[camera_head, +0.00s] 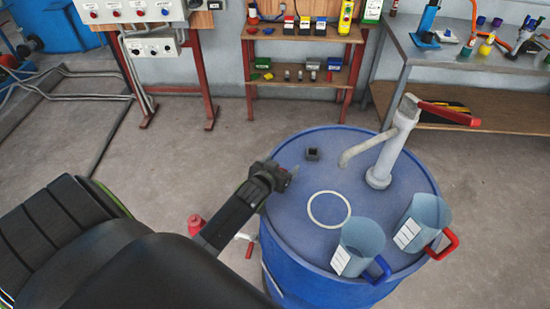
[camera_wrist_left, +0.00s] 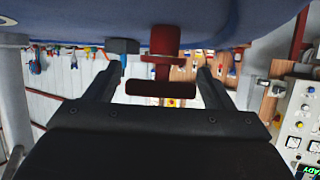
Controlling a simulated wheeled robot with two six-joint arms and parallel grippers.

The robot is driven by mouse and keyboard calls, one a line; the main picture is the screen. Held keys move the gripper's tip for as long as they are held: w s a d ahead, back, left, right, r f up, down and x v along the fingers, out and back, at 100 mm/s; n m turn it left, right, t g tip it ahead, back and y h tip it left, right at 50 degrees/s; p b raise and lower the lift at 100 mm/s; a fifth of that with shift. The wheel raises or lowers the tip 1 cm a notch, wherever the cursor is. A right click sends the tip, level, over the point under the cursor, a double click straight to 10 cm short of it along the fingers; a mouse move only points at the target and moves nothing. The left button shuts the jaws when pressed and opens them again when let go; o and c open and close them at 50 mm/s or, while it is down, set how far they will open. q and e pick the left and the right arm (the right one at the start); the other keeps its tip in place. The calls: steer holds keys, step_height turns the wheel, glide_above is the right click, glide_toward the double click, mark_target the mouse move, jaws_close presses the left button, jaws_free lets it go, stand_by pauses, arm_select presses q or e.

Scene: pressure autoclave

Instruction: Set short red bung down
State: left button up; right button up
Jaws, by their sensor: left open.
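The short red bung (camera_wrist_left: 165,62) shows in the left wrist view, with a narrow stem, a flange and a dark red crossbar. Its stem end meets the blue surface at the top of that view; I cannot tell whether it touches. My left gripper (camera_wrist_left: 158,85) is open, its fingers on either side of the crossbar with gaps between. In the head view my left gripper (camera_head: 281,176) is over the left rim of the blue drum (camera_head: 290,228), and the bung is mostly hidden there. My right gripper is not in view.
On the drum top are a pale ring (camera_head: 329,209), a small dark square piece (camera_head: 312,154), a grey hand pump (camera_head: 379,172) and two jugs, with a blue handle (camera_head: 363,238) and a red handle (camera_head: 428,213).

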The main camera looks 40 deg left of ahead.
arm_select(q)
steer(key=shift+s+r, duration=0.1)
steer(key=shift+s, duration=0.25)
steer(key=b+v, duration=0.1)
steer(key=v, duration=1)
steer(key=shift+s+d+b, duration=0.1)
steer(key=shift+s+b, duration=0.05)
steer(key=shift+b, duration=0.15)
